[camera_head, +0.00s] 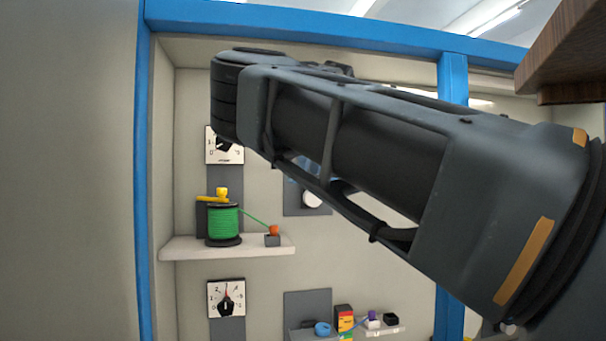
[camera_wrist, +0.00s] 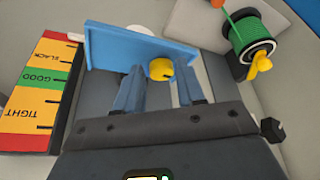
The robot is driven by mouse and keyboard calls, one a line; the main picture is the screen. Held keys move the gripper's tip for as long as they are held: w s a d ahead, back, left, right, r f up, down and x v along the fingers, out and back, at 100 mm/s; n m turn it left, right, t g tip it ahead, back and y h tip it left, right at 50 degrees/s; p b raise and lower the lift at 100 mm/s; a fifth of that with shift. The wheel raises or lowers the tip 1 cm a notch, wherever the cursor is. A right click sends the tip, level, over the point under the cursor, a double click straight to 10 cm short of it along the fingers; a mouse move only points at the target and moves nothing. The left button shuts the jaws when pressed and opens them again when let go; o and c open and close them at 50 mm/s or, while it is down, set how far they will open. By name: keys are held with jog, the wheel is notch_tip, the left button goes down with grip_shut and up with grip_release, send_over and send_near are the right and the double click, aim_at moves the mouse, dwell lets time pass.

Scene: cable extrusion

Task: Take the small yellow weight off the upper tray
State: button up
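The small yellow weight (camera_wrist: 160,69) shows in the wrist view at the near side of a blue tray (camera_wrist: 105,50), which looks like the upper tray. My gripper (camera_wrist: 162,80) is open, with one finger to each side of the weight. A gap shows between the weight and each finger. I cannot tell whether the weight rests on the tray. In the head view my arm covers the gripper, the weight and most of the tray area.
A green cable spool (camera_head: 222,224) with a yellow handle stands on a white shelf (camera_head: 180,248). An orange cable end sits at a small grey block (camera_head: 272,240). A TIGHT/GOOD/SLACK gauge (camera_wrist: 35,95) stands left in the wrist view. Dial plates (camera_head: 226,298) hang on the wall.

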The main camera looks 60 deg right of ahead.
jog(key=shift+w+d+f+p, duration=0.1)
jog(key=shift+w+d+p, duration=0.1)
jog(key=shift+w, duration=0.3)
jog(key=shift+w+d+f+p, duration=0.1)
jog(key=shift+w+p, duration=0.05)
jog(key=shift+w, duration=0.35)
jog(key=shift+w+f, duration=0.1)
jog(key=shift+f, duration=0.2)
jog(key=c, duration=0.7)
jog(key=shift+r, duration=0.2)
jog(key=shift+r, duration=0.55)
